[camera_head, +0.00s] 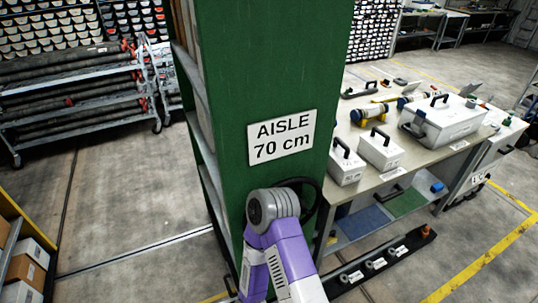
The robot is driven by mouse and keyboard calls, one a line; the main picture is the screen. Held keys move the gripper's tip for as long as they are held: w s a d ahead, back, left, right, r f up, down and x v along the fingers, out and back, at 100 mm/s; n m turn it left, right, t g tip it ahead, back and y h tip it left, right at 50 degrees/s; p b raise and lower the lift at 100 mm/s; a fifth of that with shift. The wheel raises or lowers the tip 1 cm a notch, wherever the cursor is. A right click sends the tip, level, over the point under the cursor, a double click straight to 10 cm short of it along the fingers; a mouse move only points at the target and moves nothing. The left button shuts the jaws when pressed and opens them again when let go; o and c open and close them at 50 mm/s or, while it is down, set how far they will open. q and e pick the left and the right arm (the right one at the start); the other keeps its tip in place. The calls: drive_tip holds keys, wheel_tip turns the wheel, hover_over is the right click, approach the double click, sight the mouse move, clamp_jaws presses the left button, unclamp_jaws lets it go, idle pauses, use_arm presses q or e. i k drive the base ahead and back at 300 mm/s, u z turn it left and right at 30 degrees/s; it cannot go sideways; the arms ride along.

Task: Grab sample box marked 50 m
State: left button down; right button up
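Two small white boxes with black top handles stand side by side on a workbench: the nearer box (346,165) and the farther box (381,150). A larger white case (442,122) with a black handle stands to their right. Small labels sit by them, but I cannot read any 50 m marking, so I cannot tell which is the sample box. A purple and white arm link of mine with a grey joint rises from the bottom centre, in front of the green shelf end. Neither gripper is in view.
A tall green shelf end (265,75) with an "AISLE 70 cm" sign (282,137) stands between me and the workbench (412,157). Racks of dark tubes (75,90) stand at left. Floor is open at left centre.

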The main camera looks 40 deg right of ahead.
sight(345, 167)
drive_tip(key=u, duration=0.8)
drive_tip(key=k, duration=1.4)
drive_tip(key=z, duration=1.5)
drive_tip(key=i, duration=0.35)
drive_tip(key=z, duration=0.05)
